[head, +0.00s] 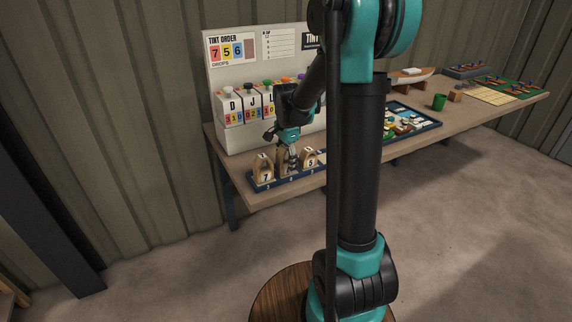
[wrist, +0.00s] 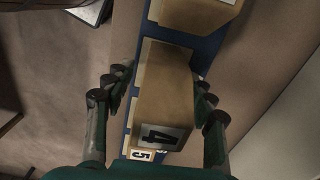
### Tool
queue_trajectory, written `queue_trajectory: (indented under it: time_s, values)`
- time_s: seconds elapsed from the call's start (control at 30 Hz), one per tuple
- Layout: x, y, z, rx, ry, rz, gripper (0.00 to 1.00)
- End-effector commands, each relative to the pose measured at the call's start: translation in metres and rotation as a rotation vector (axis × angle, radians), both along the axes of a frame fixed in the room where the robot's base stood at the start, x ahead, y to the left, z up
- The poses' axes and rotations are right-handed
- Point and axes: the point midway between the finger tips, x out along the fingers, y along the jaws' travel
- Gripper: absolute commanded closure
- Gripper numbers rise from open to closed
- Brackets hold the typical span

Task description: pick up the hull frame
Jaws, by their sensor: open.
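Several wooden hull frames stand in a row in a blue rack (head: 275,184) at the table's front left edge. The left one (head: 264,171) is marked 7 and the right one (head: 309,159) is marked 5. My gripper (head: 288,158) is at the middle frame, which it partly hides in the head view. In the wrist view, a tan frame marked 4 (wrist: 165,98) lies between the two spread fingers of my gripper (wrist: 155,112). The fingers are open, with a visible gap at the left; contact at the right is unclear.
Another wooden block (wrist: 198,12) stands close by in the wrist view.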

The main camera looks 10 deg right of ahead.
Motion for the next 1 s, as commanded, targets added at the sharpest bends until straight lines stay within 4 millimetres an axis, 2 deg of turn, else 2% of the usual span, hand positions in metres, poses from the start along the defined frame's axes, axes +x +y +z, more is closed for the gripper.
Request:
queue_trajectory:
  time_s: [0.1,0.37,0.8,1.0]
  values:
    - [0.0003,-0.0002,-0.0088,-0.001,0.000,0.000,0.45]
    - [0.0001,-0.0002,-0.0099,-0.001,0.000,0.000,0.46]
    - [0.0000,-0.0002,-0.0097,-0.001,0.000,0.000,1.00]
    - [0.0000,-0.0002,-0.0096,-0.001,0.000,0.000,1.00]
